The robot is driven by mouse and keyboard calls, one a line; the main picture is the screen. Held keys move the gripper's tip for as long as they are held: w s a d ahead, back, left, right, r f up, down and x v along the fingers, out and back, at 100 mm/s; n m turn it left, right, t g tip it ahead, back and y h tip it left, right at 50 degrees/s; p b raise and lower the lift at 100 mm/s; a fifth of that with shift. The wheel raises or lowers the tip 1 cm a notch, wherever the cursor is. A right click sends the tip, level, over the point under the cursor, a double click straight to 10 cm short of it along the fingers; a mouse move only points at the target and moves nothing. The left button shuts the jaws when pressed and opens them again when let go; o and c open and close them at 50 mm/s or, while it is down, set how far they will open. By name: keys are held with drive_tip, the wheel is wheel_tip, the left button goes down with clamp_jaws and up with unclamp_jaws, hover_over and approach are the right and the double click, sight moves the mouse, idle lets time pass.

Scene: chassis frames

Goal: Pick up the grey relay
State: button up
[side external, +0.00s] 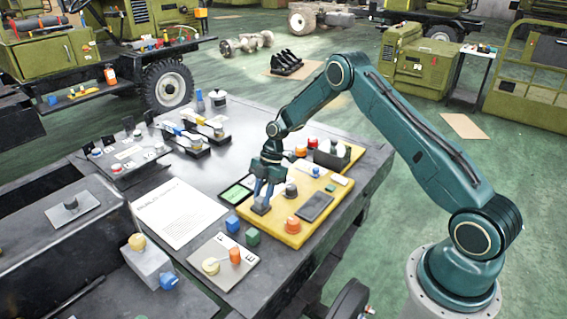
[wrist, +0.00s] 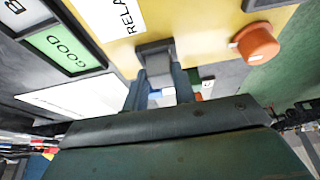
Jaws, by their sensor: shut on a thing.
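My gripper (side external: 264,194) points down over the left edge of the yellow board (side external: 268,236). Its jaws are shut on the grey relay (side external: 261,209), a small dark-grey block. In the wrist view the relay (wrist: 153,58) sits between the two blue-grey fingertips (wrist: 160,78), in front of the yellow board (wrist: 195,22) and beside a white label (wrist: 112,14) reading "RELA", the rest cut off. I cannot tell whether the relay touches the board or is slightly above it. The fingers hide part of it.
The board also holds an orange knob (side external: 292,225), a dark flat block (side external: 316,207) and a grey knob (side external: 291,189). A green "GOOD" panel (wrist: 65,50) lies left of it. A white paper sheet (side external: 178,213) and blue and green cubes (side external: 252,236) are close by.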

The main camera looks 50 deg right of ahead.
wheel_tip(320, 180, up, 20)
idle(0.6)
drive_tip(key=shift+w+f, duration=0.1)
idle(0.5)
